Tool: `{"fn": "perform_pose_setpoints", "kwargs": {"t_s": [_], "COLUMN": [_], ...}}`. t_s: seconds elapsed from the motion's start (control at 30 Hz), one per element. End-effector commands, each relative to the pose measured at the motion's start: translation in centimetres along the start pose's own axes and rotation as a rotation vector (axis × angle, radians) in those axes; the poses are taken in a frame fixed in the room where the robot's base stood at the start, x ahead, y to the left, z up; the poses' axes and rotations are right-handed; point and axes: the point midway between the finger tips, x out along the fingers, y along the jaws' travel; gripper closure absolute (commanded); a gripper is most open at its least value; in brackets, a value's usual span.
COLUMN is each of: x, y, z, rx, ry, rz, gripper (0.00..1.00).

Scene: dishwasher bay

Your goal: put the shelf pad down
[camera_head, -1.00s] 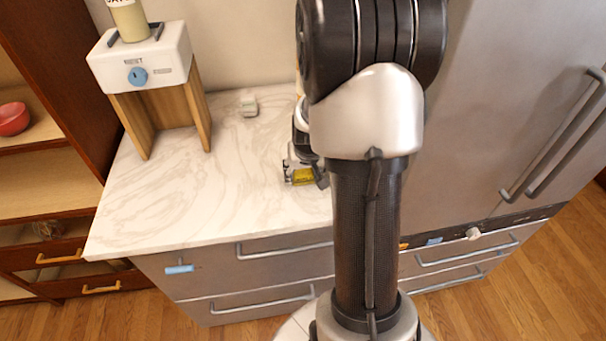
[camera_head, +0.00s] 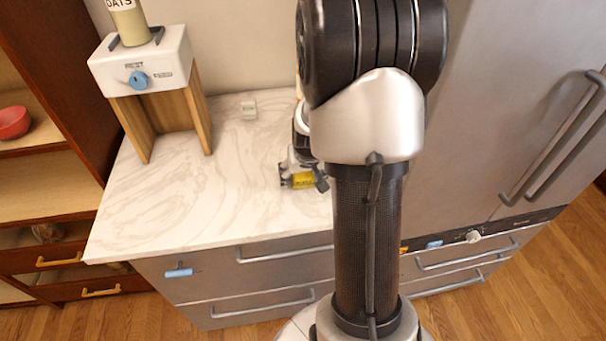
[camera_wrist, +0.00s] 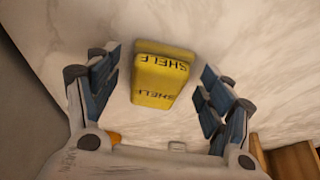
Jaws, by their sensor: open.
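The shelf pad (camera_wrist: 153,92) is a yellow block with "SHELF" printed twice on it, seen in the wrist view between my gripper's fingers. My gripper (camera_wrist: 158,88) is open, with a visible gap on each side between its blue finger pads and the pad. The pad appears to rest on the white marbled counter (camera_wrist: 270,60). In the head view a yellow part of the shelf pad (camera_head: 303,180) shows at my gripper (camera_head: 304,178), low over the counter. My arm hides the rest there.
A white dispenser (camera_head: 140,62) on wooden legs, with a jar labelled OATS (camera_head: 129,22) on top, stands at the counter's back left. Open counter lies left of my gripper. A steel fridge (camera_head: 510,110) stands at the right.

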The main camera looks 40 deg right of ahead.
Motion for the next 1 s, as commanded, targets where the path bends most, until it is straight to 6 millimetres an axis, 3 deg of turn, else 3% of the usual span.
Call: {"fn": "perform_pose_setpoints", "kwargs": {"t_s": [0.4, 0.7, 0.77, 0.87, 1.0], "x": [-8.5, -11.9, -12.9, -15.8, -22.0], "y": [0.0, -0.3, -1.1, -3.8, -8.9], "z": [-0.2, 0.0, 0.1, 1.0, 4.7], "rx": [0.0, -0.005, -0.021, -0.078, -0.204], "ry": [0.005, 0.003, 0.005, 0.012, 0.019], "rz": [0.0, -0.002, -0.009, -0.034, -0.092], "gripper": [0.26, 0.26, 0.26, 0.26, 0.26]}}
